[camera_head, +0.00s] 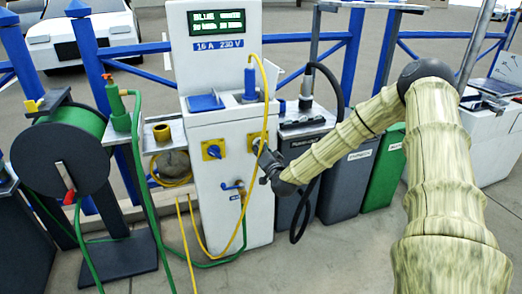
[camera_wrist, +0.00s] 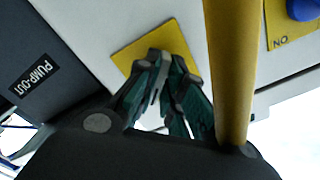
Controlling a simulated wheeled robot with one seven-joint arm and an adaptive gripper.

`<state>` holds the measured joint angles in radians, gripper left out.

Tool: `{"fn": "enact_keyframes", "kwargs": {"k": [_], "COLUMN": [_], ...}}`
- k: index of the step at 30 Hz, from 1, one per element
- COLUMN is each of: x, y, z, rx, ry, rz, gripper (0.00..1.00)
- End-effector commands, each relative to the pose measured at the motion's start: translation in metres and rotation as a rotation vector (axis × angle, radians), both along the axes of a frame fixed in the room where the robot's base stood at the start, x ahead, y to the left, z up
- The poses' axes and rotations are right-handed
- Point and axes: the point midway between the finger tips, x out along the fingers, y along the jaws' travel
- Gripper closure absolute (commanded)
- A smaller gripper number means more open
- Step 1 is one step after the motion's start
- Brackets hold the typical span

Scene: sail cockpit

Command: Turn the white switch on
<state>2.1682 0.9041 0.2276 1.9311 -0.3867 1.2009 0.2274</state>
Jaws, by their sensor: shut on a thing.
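A white pedestal (camera_head: 225,180) carries two yellow switch plates side by side. The right plate (camera_head: 255,139) has my gripper (camera_head: 263,152) in front of it. In the wrist view this plate (camera_wrist: 128,60) lies right behind the fingertips, and my gripper (camera_wrist: 165,80) is shut on the white switch (camera_wrist: 158,82), of which only a narrow pale strip shows between the fingers. The switch itself is hidden in the head view, and its angle is hard to read.
A blue knob (camera_head: 213,150) sits on the left plate. A yellow cable (camera_head: 266,100) hangs from the blue plug (camera_head: 250,82) and passes close beside my gripper; it crosses the wrist view (camera_wrist: 232,70). A dark pump-out cabinet (camera_head: 298,135) with a black hose stands at right, a hose reel (camera_head: 70,160) at left.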

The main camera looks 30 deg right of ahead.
Motion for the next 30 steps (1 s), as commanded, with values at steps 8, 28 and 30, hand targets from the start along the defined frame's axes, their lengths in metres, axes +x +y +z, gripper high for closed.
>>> {"fn": "enact_keyframes", "kwargs": {"k": [8, 28, 30], "x": [-0.001, -0.018, -0.029], "y": [-0.003, 0.005, 0.008], "z": [-0.001, -0.001, 0.0], "rx": [0.001, 0.001, 0.001], "ry": [0.0, 0.002, 0.001], "rz": [-0.006, 0.001, 0.0], "gripper": [1.0, 0.68, 0.68]}}
